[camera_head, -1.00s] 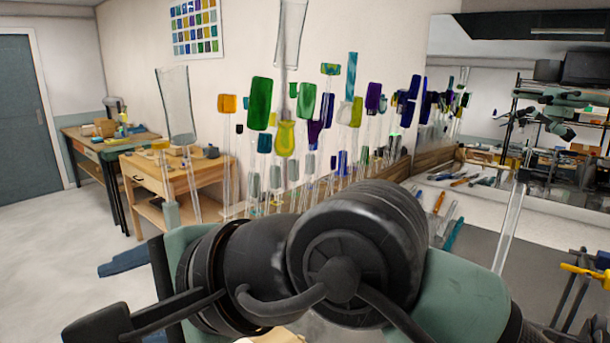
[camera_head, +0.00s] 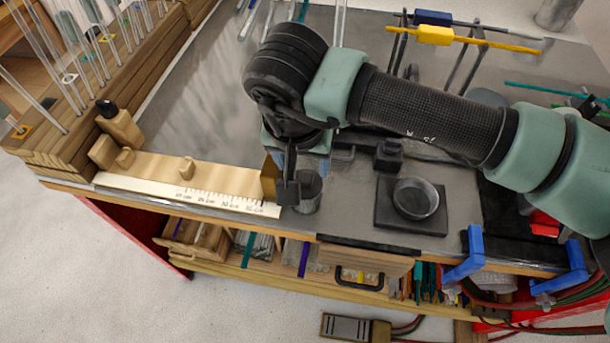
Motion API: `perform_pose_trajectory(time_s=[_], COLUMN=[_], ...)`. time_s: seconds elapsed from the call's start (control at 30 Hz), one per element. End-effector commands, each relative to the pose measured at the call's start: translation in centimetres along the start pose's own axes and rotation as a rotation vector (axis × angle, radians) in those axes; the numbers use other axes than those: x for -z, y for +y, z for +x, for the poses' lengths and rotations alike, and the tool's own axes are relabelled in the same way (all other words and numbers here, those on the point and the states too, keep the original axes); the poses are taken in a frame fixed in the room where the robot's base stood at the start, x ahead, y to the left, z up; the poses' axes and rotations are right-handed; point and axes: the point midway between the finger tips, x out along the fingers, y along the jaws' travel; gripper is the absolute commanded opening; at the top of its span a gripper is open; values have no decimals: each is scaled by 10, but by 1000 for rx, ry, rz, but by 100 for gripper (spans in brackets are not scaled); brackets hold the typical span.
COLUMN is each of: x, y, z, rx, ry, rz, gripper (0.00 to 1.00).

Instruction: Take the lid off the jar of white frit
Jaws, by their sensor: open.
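My gripper (camera_head: 289,188) points down near the front edge of the workbench, at the right end of a wooden measuring board. It is open, and the arm above hides part of it. A small grey cylindrical container (camera_head: 309,190) stands right beside the gripper's dark finger; I cannot tell whether they touch. I cannot make out white contents or a separate lid on it, so I cannot tell whether it is the jar of white frit. No other jar of white frit is clearly recognisable.
A round glass-like dish (camera_head: 416,198) sits on a dark square base to the right. The measuring board (camera_head: 185,194) with wooden blocks lies left. A wooden rack (camera_head: 85,95) holds upright glass rods. Blue clamps (camera_head: 468,254) grip the front edge. A yellow bar (camera_head: 420,34) rests on stands behind.

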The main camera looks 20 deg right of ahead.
Motion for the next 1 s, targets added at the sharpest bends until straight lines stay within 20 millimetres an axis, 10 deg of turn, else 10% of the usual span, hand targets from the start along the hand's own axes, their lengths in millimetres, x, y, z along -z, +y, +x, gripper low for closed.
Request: perform_pose_trajectory(time_s=[0.77,1.0], x=[-1,-1], y=[1,1], z=[54,53], rx=[0,0], ry=[0,0], rz=[-1,-1], gripper=[68,28])
